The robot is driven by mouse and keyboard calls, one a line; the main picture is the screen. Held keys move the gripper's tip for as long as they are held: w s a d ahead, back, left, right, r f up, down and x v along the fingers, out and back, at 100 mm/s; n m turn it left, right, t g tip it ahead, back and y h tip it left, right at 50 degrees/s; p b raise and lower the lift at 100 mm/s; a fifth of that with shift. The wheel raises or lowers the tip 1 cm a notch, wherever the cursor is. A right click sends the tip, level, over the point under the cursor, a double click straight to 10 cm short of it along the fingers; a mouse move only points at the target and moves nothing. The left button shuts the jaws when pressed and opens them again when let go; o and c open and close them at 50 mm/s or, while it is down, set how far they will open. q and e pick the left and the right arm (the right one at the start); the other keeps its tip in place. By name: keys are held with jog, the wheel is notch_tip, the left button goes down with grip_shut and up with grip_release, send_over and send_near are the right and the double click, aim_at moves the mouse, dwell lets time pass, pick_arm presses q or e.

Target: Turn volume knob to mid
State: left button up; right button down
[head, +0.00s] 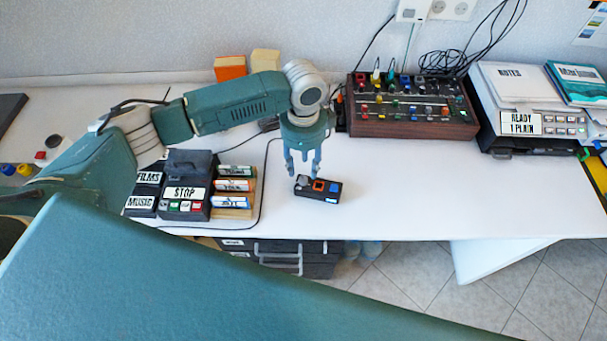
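A small black box (332,194) lies near the front edge of the white table, with an orange square and a blue square on top. A small greyish part, perhaps the knob, shows at its left end. My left gripper (303,174) points straight down at that left end, its fingers just above or around that part. The fingers look a little apart, but whether they touch or grip anything is too small to tell. No volume label can be read. My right gripper is out of view.
A wooden-sided mixer panel (410,128) with several coloured knobs stands behind. A dark STOP box (184,205) and a small rack of labelled cases (234,201) stand to the left. A printer-like machine (525,85) is at right. The table right of the black box is clear.

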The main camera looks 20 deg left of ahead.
aim_at(303, 179)
pick_arm(q)
notch_tip(303, 179, down, 6)
jog(key=shift+r+p, duration=0.1)
jog(key=shift+p, duration=0.2)
